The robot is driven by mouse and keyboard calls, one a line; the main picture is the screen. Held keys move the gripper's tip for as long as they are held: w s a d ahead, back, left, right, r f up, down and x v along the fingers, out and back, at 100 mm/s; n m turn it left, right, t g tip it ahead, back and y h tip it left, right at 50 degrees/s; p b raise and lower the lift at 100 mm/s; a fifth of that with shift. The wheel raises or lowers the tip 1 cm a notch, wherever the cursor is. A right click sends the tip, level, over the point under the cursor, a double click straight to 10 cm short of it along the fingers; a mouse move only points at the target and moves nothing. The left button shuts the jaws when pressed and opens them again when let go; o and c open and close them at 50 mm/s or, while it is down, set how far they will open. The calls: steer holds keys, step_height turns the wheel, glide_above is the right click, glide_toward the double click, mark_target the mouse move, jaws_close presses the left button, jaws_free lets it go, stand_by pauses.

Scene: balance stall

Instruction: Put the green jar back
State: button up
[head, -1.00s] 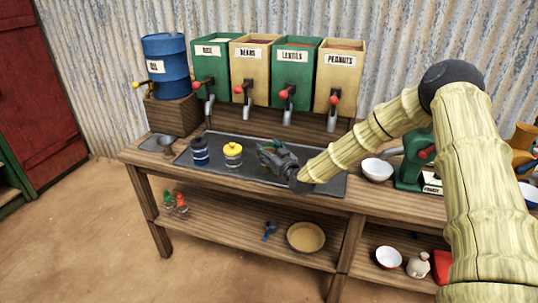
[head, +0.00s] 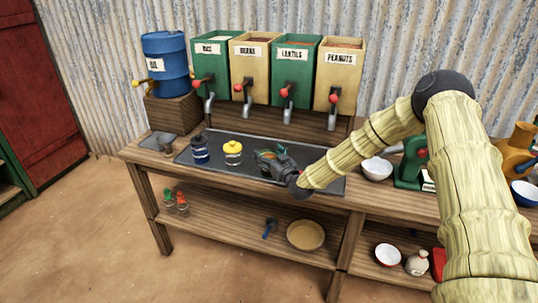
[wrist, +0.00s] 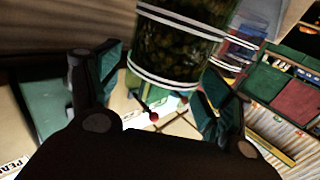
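The green jar, with dark green contents and white bands, shows between the fingers of my gripper (wrist: 165,88) in the wrist view (wrist: 175,45). The pads lie close on either side of it; I cannot tell whether they press on it. In the head view my gripper (head: 275,162) is low over the right half of the dark tray (head: 325,187). It hides most of the jar there, and its green pads blend with it. I cannot tell whether the jar's base touches the tray.
A yellow-lidded jar (head: 233,153) and a dark blue-lidded jar (head: 200,150) stand left of my gripper on the tray. Dispensers with red-knobbed taps (head: 290,75) stand behind. A white bowl (head: 376,169) is to the right. The tray's front strip is clear.

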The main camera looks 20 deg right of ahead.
steer(key=shift+r, duration=0.1)
steer(key=s+d+b, duration=0.2)
steer(key=s, duration=1)
steer(key=s+a+f+g, duration=0.3)
steer(key=s+f, duration=0.5)
steer(key=s+a+f+m+g, duration=0.1)
steer(key=s+a+f+g, duration=0.2)
steer(key=s+f, duration=0.5)
steer(key=s+a+f+g, duration=0.4)
steer(key=s+f, duration=0.3)
steer(key=f, duration=0.2)
steer(key=s+d+f+g+h, duration=0.1)
steer(key=s+f+g, duration=0.1)
steer(key=s, duration=0.7)
steer(key=s+d+f+m+g+h, duration=0.1)
steer(key=s+f+g, duration=0.2)
steer(key=s, duration=0.7)
steer(key=s+d+f+g+h, duration=0.1)
steer(key=s+f+g, duration=0.1)
steer(key=s, duration=0.7)
steer(key=shift+s+d+f+m+g, duration=0.25)
steer(key=shift+m+g, duration=0.05)
